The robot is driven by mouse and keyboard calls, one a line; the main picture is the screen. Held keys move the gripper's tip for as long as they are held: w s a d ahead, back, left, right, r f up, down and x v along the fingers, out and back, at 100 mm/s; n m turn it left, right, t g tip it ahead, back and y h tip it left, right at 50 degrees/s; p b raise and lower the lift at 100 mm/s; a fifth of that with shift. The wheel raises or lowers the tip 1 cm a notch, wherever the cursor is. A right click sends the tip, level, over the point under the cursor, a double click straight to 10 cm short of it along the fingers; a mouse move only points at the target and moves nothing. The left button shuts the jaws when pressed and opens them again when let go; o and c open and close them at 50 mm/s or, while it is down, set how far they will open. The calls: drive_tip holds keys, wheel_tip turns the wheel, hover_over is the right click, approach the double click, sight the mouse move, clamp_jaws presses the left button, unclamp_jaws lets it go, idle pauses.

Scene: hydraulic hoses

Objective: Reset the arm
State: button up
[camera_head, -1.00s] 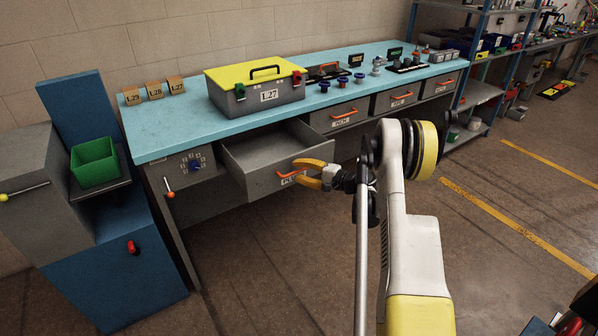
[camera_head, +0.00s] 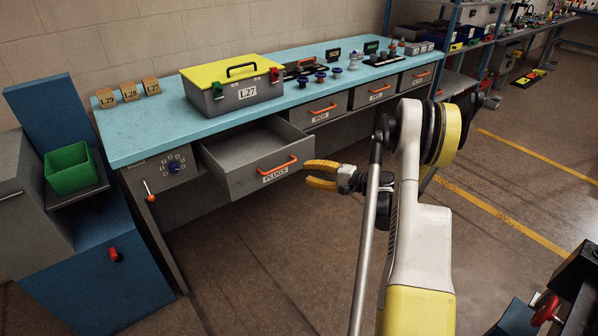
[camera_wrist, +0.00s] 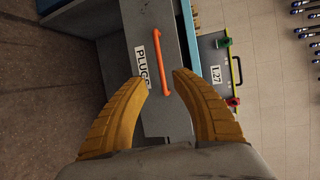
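My gripper (camera_head: 307,173) is held in front of the workbench, just right of the open PLUGS drawer (camera_head: 235,177). Its two yellow fingers are apart with nothing between them, as the wrist view shows too (camera_wrist: 162,82). The drawer's orange handle (camera_head: 280,168) is clear of the fingers. In the wrist view the handle (camera_wrist: 161,62) lies beyond the fingertips, with the PLUGS label (camera_wrist: 141,67) beside it. The visible part of the drawer's inside is bare grey.
The blue-topped bench (camera_head: 150,133) carries a yellow-lidded box marked L27 (camera_head: 240,95), several plugs and wooden blocks (camera_head: 129,92). A green bin (camera_head: 70,170) stands at left. A red handwheel (camera_head: 545,309) is at lower right.

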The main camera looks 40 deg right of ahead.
drive_tip(key=shift+s, duration=0.15)
idle(0.4)
drive_tip(key=s+a+r+n+g+h, duration=0.1)
drive_tip(key=s+a+r+n+g, duration=0.15)
drive_tip(key=a+r, duration=0.65)
drive_tip(key=s+a+r+n+g+h, duration=0.1)
drive_tip(key=a+r+n+g, duration=0.35)
drive_tip(key=a, duration=0.85)
drive_tip(key=s+a+r+n+h, duration=0.1)
drive_tip(key=s+a+n+h, duration=0.1)
drive_tip(key=s, duration=0.9)
drive_tip(key=s+a+r+n+h, duration=0.1)
drive_tip(key=s+a+n, duration=0.4)
drive_tip(key=s, duration=0.6)
drive_tip(key=shift+s+a+r+h, duration=0.2)
drive_tip(key=shift+a+r+h, duration=0.1)
drive_tip(key=shift+a+h, duration=0.8)
